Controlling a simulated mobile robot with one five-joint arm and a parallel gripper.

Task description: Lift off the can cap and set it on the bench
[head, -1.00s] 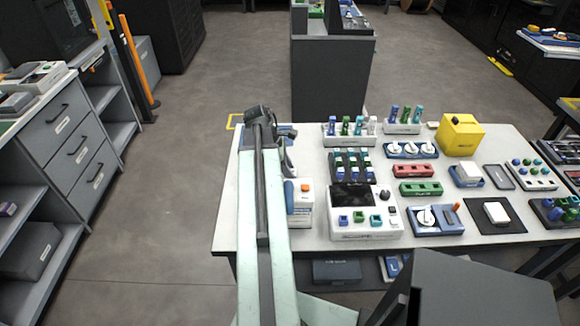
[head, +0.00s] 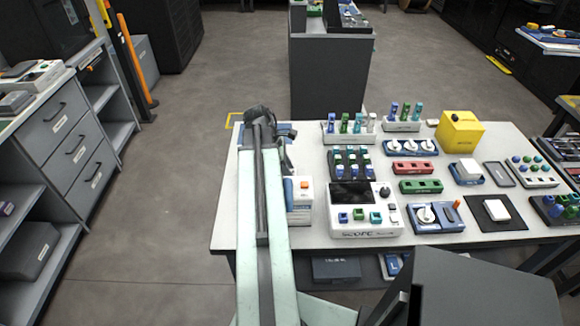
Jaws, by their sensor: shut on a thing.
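My gripper (head: 288,158) is at the far left end of the white bench (head: 310,165), partly hidden behind my own arm. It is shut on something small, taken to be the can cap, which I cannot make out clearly. A blue shape (head: 285,131) shows beside my wrist. I cannot tell if it is the can. The can is not clearly seen; my arm covers much of that end of the bench.
A white box with an orange button (head: 303,186) stands close to the right of my arm. A white scope unit (head: 365,232), tube racks (head: 347,138) and a yellow container (head: 460,138) stand further right. Bare bench shows behind the white box.

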